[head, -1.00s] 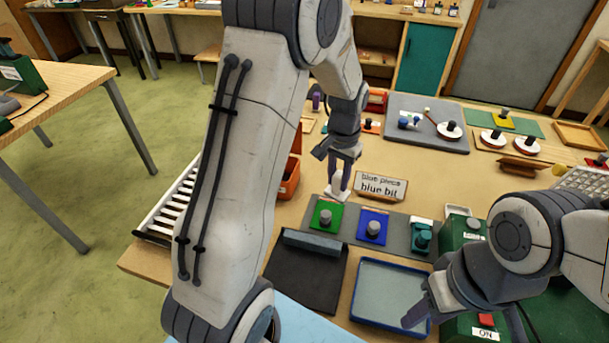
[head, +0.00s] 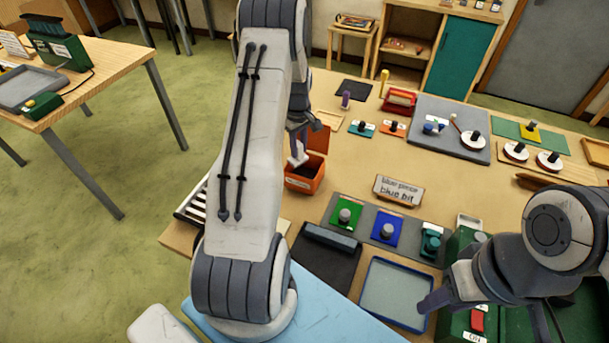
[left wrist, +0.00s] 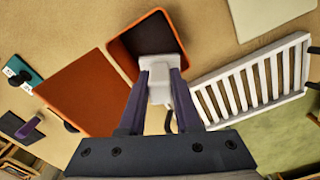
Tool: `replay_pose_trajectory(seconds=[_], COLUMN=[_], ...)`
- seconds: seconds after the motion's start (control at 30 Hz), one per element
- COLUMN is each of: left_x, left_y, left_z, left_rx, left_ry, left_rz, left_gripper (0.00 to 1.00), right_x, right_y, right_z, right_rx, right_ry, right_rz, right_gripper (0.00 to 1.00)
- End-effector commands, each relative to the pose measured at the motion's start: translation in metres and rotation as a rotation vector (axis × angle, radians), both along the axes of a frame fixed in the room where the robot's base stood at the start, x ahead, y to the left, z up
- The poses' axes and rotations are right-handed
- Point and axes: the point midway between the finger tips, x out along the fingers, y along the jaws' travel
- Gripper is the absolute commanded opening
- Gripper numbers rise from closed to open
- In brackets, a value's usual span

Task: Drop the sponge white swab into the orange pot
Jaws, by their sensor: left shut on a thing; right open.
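The white swab (left wrist: 158,75) is held between the fingers of my left gripper (left wrist: 160,70), which is shut on it. In the left wrist view the swab overlaps the opening of the orange pot (left wrist: 122,48), an open box with a dark inside. In the head view the orange pot (head: 303,183) stands left of the middle of the table, its lid raised at the back. The swab (head: 298,155) shows there at the pot's opening, below my left gripper (head: 299,142); its exact height is unclear. My right gripper (head: 480,318) is open and empty at the lower right, partly cut off.
A white slatted rack (left wrist: 255,80) stands beside the pot. A sign reading "blue piece blue bit" (head: 398,190) stands to the right, behind green and blue blocks (head: 386,228). A blue-rimmed tray (head: 395,292) lies near the front edge. Bare table lies between pot and sign.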

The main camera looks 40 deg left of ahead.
Motion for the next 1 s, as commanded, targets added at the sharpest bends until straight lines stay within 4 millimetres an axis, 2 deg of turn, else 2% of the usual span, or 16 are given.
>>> replay_pose_trajectory(seconds=[0.03,0.23,0.57,0.6,0.67,0.7,1.0], left_x=[0.0,0.0,0.001,0.001,0.001,0.001,0.001], left_y=[0.0,-0.001,-0.001,-0.001,-0.001,-0.001,-0.001], left_z=[-0.011,-0.032,-0.035,-0.035,-0.035,-0.035,-0.035], left_rx=[0.0,-0.001,0.0,0.0,0.0,0.0,0.0], left_ry=[0.0,0.001,0.0,0.0,0.0,0.0,0.0], left_rz=[-0.001,-0.003,-0.004,-0.004,-0.004,-0.004,-0.004], left_gripper=[0.0,0.0,0.0,0.36,0.58,0.67,0.67], right_x=[0.0,0.0,0.0,0.0,0.0,0.0,0.0], right_y=[0.0,0.0,0.0,0.0,0.0,0.0,0.0], right_z=[-0.009,-0.023,-0.024,-0.024,-0.024,-0.024,-0.025], right_rx=[0.0,0.0,0.0,0.0,0.0,0.0,0.0], right_ry=[0.0,0.0,0.0,0.0,0.0,0.0,0.0], right_rz=[0.0,-0.002,-0.003,-0.003,-0.003,-0.003,-0.003], right_gripper=[0.45,0.45,0.45,0.45,0.45,0.45,0.45])
